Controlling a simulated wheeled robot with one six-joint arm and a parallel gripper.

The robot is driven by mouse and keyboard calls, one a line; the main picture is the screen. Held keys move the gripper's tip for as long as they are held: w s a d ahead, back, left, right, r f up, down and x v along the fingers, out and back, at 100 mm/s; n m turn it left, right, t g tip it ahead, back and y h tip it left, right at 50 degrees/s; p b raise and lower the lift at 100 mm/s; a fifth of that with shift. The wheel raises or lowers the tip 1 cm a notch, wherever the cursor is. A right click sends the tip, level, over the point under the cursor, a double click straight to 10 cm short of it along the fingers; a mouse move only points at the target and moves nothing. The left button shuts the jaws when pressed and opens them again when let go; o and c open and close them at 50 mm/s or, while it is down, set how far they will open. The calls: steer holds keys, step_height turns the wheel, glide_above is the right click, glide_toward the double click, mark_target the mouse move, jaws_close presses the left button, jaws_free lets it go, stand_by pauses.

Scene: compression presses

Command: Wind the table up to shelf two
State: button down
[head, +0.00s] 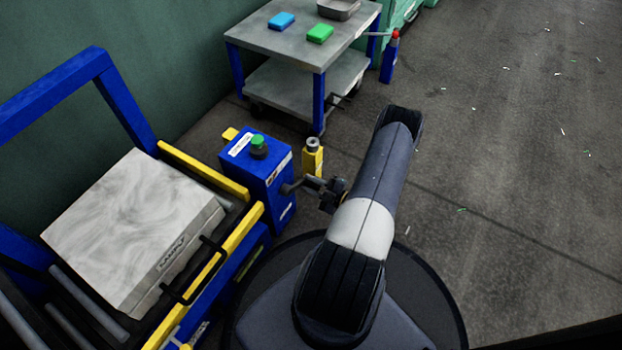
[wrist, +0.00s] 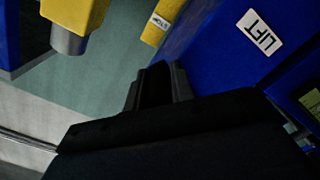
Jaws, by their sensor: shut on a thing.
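In the head view, a blue lift box (head: 262,175) with a green-topped knob (head: 258,147) stands at centre left. A dark crank (head: 292,187) sticks out of its right side. My gripper (head: 328,192) is at the crank's outer end, shut on what appears to be its handle. The grip is small and partly hidden by dark parts. In the wrist view, my gripper (wrist: 155,85) is close to the blue box's face, with the LIFT label (wrist: 259,31) beyond. The yellow-railed table (head: 205,170) at left carries a pale, marbled block (head: 135,225).
A yellow post (head: 312,158) with a grey top stands close behind my gripper. A grey cart (head: 285,45) with blue legs holds a blue block (head: 281,21), a green block (head: 320,33) and a grey tray (head: 338,8). The floor at right is open.

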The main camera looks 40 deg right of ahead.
steer(key=shift+s+a+f+m, duration=0.15)
steer(key=shift+a+f+m, duration=0.25)
steer(key=shift+m, duration=0.1)
steer(key=shift+s+a+f, duration=0.3)
steer(key=shift+a+f, duration=0.5)
steer(key=shift+f, duration=0.1)
steer(key=shift+a+f, duration=0.1)
steer(key=c, duration=1.3)
jaws_free()
steer(key=shift+r, duration=0.2)
